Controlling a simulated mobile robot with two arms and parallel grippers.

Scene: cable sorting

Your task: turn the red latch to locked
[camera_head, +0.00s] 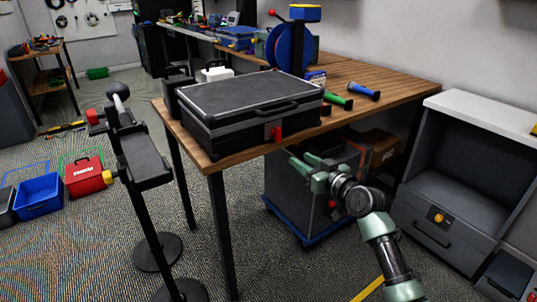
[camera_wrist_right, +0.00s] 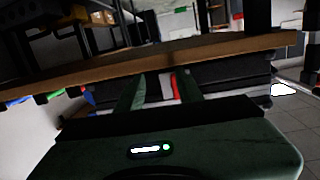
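A black hard case (camera_head: 250,105) with a grey trim band lies closed on the wooden table, near its front corner. The red latch (camera_head: 277,132) hangs on the case's front face, below and left of the carry handle (camera_head: 284,107). My right gripper (camera_head: 299,160) is open and empty, in front of the table edge, below and slightly right of the latch. In the right wrist view the red latch (camera_wrist_right: 174,87) shows between the two spread fingers (camera_wrist_right: 162,86), apart from them. My left gripper is not in view.
The wooden table (camera_head: 225,157) has its front edge close to my right gripper. A grey bin on a blue dolly (camera_head: 300,232) stands beneath. Green and blue tools (camera_head: 338,100) and a blue spool (camera_head: 289,48) are right of and behind the case. Black stands (camera_head: 145,165) rise at left.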

